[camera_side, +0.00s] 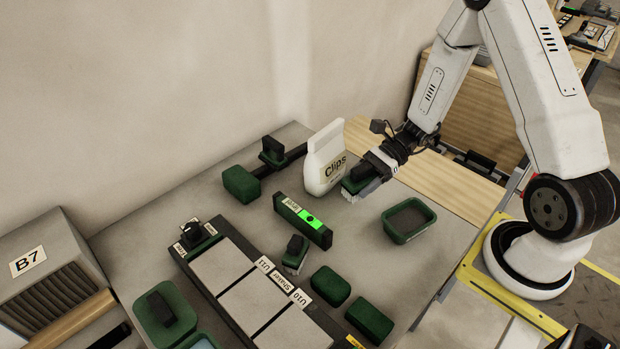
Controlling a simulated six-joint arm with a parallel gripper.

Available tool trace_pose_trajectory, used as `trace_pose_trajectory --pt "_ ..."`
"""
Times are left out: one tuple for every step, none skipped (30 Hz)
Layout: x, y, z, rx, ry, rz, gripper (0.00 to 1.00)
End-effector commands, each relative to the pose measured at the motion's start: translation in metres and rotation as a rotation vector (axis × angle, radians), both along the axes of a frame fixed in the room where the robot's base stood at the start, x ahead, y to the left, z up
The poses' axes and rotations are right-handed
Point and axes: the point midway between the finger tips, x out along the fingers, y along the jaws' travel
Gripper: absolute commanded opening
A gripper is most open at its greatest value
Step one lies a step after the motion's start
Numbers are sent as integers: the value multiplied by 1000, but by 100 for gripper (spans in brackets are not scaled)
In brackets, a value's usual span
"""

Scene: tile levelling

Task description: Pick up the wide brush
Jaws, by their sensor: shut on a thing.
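The wide brush (350,195) shows as a dark green body with pale bristles pointing down, just right of the white Clips container. My gripper (364,180) is at the brush, shut on its upper part. The gripper and wrist hide part of the brush. The bristles are close to the grey table top; I cannot tell if they touch it.
The white Clips container (322,170) stands close beside the brush. A green level (303,220), an empty green tray (408,238), a smaller black-handled tool (295,254) and green blocks (330,286) lie nearby. Pale tiles (258,300) are at the front.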

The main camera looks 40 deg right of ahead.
Motion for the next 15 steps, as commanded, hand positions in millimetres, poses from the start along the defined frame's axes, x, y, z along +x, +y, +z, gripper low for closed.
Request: trace_pose_trajectory --pt "0 0 9 -2 -4 1 0" --pt "0 0 13 -2 -4 0 0" --pt "1 0 19 -1 -5 0 0" --pt "0 0 24 -1 -5 1 0" --pt "0 0 29 -1 -5 1 0" --pt "0 0 35 -1 -4 2 0" --pt "0 0 40 -2 -6 1 0" --pt "0 0 44 -2 -5 1 0" --pt "0 0 51 -2 -5 0 0" --pt "0 0 56 -2 -5 0 0" --pt "0 0 60 -1 -4 1 0" --pt "0 0 67 -1 -5 0 0" --pt "0 0 72 -1 -5 0 0" --pt "0 0 76 -2 -5 0 0" --pt "0 0 82 -2 -5 1 0"
